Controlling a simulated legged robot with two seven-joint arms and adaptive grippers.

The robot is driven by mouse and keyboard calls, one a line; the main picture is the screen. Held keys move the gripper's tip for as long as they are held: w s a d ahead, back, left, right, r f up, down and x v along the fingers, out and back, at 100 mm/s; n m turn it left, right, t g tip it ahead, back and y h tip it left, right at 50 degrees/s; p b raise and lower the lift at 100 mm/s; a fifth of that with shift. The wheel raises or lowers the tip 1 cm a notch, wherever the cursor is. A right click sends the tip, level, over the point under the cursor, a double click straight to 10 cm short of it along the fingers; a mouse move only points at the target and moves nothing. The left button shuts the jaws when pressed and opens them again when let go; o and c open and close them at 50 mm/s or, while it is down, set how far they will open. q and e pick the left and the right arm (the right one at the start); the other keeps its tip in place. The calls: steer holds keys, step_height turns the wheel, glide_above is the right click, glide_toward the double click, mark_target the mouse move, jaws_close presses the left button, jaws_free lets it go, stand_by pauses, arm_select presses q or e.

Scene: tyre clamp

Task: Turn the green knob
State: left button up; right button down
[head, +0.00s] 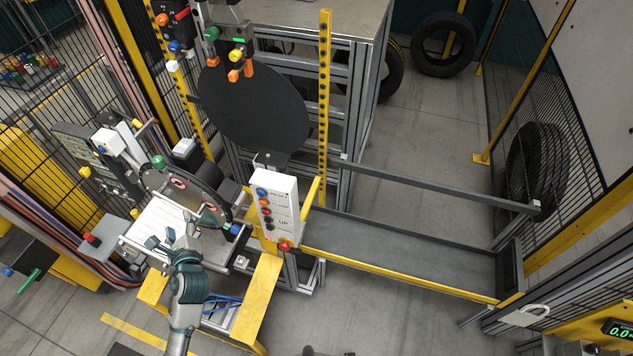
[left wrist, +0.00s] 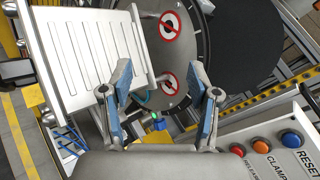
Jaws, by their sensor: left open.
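A green knob (head: 158,161) sits at the upper edge of the round grey clamp disc (head: 172,183) in the head view. Another green knob (head: 211,33) is higher up, on the column by the big black disc. My left gripper (head: 172,236) is open and empty, below the clamp disc and in front of the white ribbed plate (head: 155,222). In the left wrist view its two blue-padded fingers (left wrist: 160,78) are spread, with the grey disc (left wrist: 168,45) with red warning signs beyond them. My right gripper is not in view.
A white button box (head: 276,210) stands right of the disc; its buttons also show in the left wrist view (left wrist: 268,148). The big black disc (head: 252,108) is behind. Yellow frame bars (head: 257,300) lie below and right of my gripper. A green handle (head: 30,280) is far left.

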mark_target(158, 165)
arm_select(q)
steer(key=w+a+r+m+t+y, duration=0.1)
steer(key=w+a+r+m+t, duration=0.1)
steer(key=w+r+m, duration=0.3)
steer(key=x, duration=1)
steer(key=r+p+x, duration=0.1)
steer(key=x, duration=0.4)
steer(key=shift+a, duration=0.25)
steer(key=shift+r, duration=0.1)
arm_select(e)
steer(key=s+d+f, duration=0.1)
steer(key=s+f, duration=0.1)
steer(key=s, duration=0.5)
arm_select(q)
steer(key=shift+d, duration=0.1)
jaws_close()
